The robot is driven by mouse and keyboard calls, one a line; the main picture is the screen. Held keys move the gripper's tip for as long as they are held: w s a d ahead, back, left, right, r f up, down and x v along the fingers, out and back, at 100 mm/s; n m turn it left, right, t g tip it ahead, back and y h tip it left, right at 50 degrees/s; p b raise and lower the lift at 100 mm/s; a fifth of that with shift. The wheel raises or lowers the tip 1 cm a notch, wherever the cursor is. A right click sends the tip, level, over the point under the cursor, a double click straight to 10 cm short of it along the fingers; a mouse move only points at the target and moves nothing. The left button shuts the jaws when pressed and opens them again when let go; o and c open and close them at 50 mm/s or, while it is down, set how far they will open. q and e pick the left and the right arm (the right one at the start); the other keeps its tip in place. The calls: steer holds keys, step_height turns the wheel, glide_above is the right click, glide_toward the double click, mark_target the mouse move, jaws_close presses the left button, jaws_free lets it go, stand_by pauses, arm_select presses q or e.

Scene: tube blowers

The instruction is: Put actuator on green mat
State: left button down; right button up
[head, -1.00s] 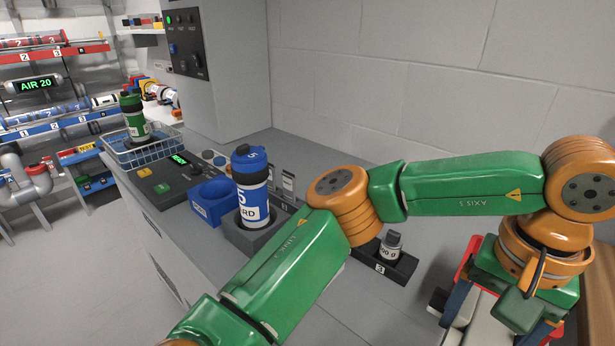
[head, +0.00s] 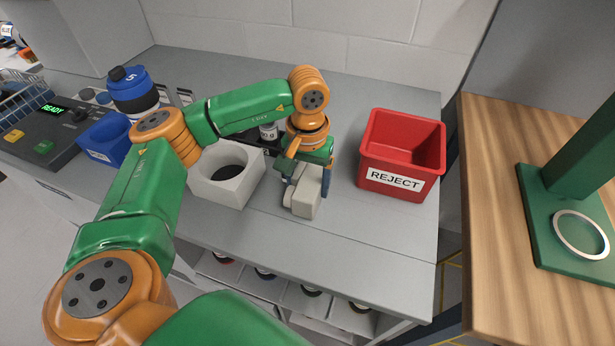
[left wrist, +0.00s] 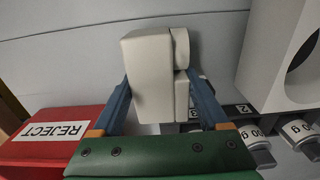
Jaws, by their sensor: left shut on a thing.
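My left gripper (head: 306,180) is shut on a pale grey, blocky actuator (head: 306,196) with a rounded side part. It holds the actuator over the grey counter, between a white holed block and the red bin. I cannot tell if the actuator touches the counter. In the left wrist view the actuator (left wrist: 150,80) sits between the blue fingers (left wrist: 160,100). A flat green plate (head: 548,248) with a pale ring (head: 582,235) lies on the wooden table at the right. I cannot tell if this plate is the green mat. My right gripper is not in view.
The red REJECT bin (head: 400,125) stands right of my gripper. The white holed block (head: 225,195) stands to the left, with small weights (head: 268,131) behind. A green upright (head: 585,150) rises from the plate. A gap separates the counter (head: 400,285) from the wooden table (head: 495,180).

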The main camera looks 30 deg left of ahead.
arm_select(q)
steer(key=shift+f+b, duration=0.3)
steer(key=shift+b, duration=0.05)
jaws_free()
steer(key=shift+r, duration=0.1)
steer(key=shift+r, duration=0.15)
